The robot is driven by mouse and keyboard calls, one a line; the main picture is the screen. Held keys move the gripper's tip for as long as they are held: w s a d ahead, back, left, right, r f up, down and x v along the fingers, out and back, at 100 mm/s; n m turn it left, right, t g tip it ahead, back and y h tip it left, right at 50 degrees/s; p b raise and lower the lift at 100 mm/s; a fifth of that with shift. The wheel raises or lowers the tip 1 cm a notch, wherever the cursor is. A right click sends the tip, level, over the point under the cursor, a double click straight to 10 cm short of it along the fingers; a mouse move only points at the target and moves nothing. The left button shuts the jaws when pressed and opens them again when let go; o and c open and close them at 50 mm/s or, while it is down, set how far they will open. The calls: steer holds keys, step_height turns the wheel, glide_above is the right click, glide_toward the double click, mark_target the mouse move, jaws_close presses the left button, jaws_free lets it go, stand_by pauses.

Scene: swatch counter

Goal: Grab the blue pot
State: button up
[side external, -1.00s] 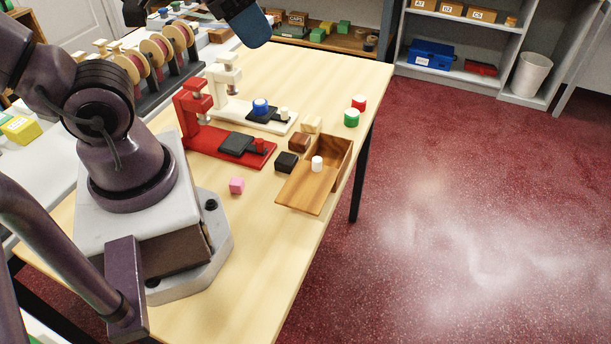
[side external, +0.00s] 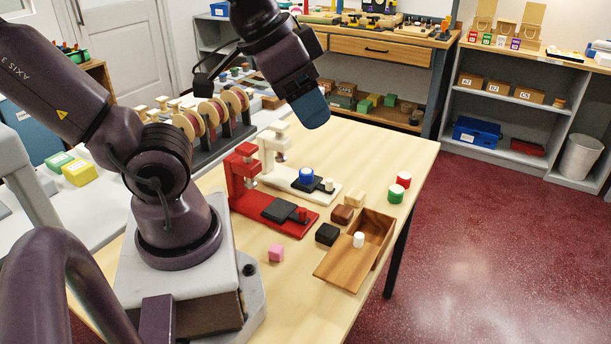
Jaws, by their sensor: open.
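The blue pot (side external: 306,177) is a short blue cylinder with a paler top. It stands upright at the dark plate on the base of the white press (side external: 281,183), with a small pale knob beside it.
The red press (side external: 250,210) stands just in front of the white one. Red (side external: 404,179) and green (side external: 396,194) pots stand at the right table edge. Spools stand behind left.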

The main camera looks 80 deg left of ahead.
steer(key=shift+o, duration=0.9)
steer(key=shift+w, duration=0.1)
